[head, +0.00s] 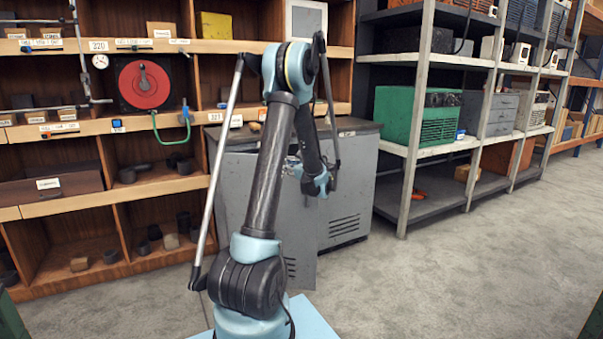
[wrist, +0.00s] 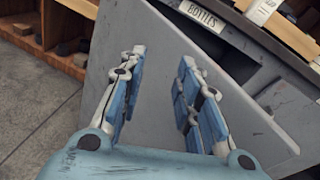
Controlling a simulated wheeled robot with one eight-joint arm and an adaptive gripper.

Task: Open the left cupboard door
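The grey cupboard (head: 345,190) stands in the middle of the head view, partly hidden by my arm. Its left door (head: 302,240) is ajar, standing out from the cupboard front, with vent slots low down. In the wrist view, the door's grey panel (wrist: 160,110) fills the middle, and a dark opening (wrist: 237,65) shows beyond its upper right edge. My gripper (wrist: 163,58) is open, its two blue-padded fingers apart in front of the panel with nothing visible between them. In the head view the fingers are small and partly hidden, so contact with the door cannot be told.
Wooden shelving (head: 60,195) with pipe parts and a red hose reel (head: 144,84) stands at the left. A metal rack (head: 415,130) with a green crate (head: 403,118) stands right of the cupboard. The concrete floor (head: 450,275) at front right is clear.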

